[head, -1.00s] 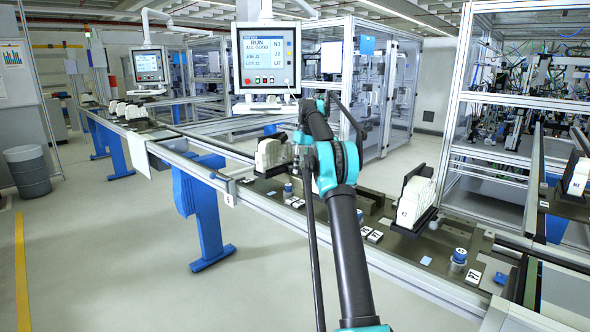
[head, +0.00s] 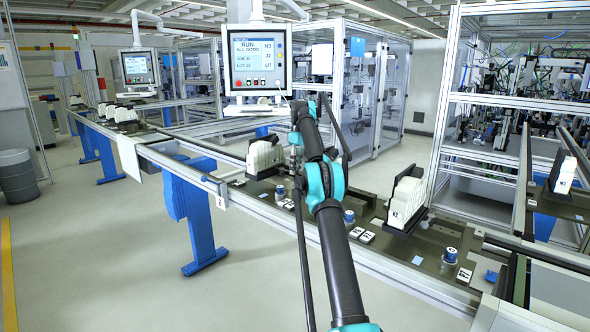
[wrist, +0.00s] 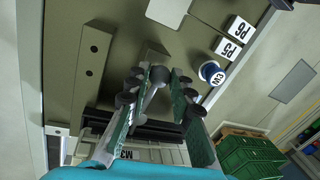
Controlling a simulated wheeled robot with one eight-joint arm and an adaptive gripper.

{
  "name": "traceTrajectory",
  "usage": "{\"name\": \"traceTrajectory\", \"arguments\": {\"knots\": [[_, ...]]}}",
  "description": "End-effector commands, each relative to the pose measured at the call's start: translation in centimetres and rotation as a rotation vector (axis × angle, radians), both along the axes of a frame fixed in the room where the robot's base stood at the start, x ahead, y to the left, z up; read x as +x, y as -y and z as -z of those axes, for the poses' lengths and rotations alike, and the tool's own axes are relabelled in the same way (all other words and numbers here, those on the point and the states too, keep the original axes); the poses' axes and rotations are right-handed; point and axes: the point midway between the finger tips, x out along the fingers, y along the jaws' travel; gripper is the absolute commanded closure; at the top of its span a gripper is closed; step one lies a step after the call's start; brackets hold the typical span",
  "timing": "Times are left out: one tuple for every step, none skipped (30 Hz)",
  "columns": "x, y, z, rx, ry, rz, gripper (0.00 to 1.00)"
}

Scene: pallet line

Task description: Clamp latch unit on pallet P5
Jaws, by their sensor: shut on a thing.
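The lever stands close to a black holder (wrist: 150,128), which carries a white unit marked M3 (wrist: 128,154). In the head view a white unit in a black holder (head: 263,158) stands just left of my arm.
Another white unit (head: 404,202) stands in a black holder farther right along the line. A monitor (head: 257,62) hangs behind my arm. Green crates (wrist: 250,160) are below at right.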

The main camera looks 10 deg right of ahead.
Motion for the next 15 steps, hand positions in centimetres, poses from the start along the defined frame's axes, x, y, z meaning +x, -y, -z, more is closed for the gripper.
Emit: {"name": "traceTrajectory", "arguments": {"knots": [[-0.02, 0.02, -0.02, 0.000, 0.000, 0.000, 1.00], [-0.02, 0.02, -0.02, -0.001, -0.001, 0.000, 1.00], [-0.02, 0.02, -0.02, 0.000, 0.000, 0.000, 1.00], [-0.01, 0.03, -0.02, -0.001, -0.001, 0.001, 1.00], [-0.01, 0.03, -0.02, 0.000, 0.000, 0.001, 1.00], [-0.01, 0.03, -0.02, -0.001, -0.001, 0.001, 0.77], [-0.01, 0.03, -0.02, -0.001, 0.001, 0.001, 0.73], [-0.01, 0.03, -0.02, -0.001, 0.001, 0.001, 0.70], [-0.01, 0.03, -0.02, -0.001, 0.001, 0.001, 0.65], [-0.01, 0.03, -0.02, -0.001, 0.001, 0.001, 0.61], [-0.01, 0.03, -0.02, -0.001, 0.001, 0.001, 0.57], [0.00, 0.02, -0.01, -0.001, 0.001, 0.001, 0.57], [0.00, 0.02, -0.01, -0.001, 0.001, 0.001, 0.57], [0.00, 0.02, -0.01, -0.001, 0.001, 0.001, 0.57], [0.00, 0.02, -0.01, -0.001, 0.001, 0.001, 0.57]]}}
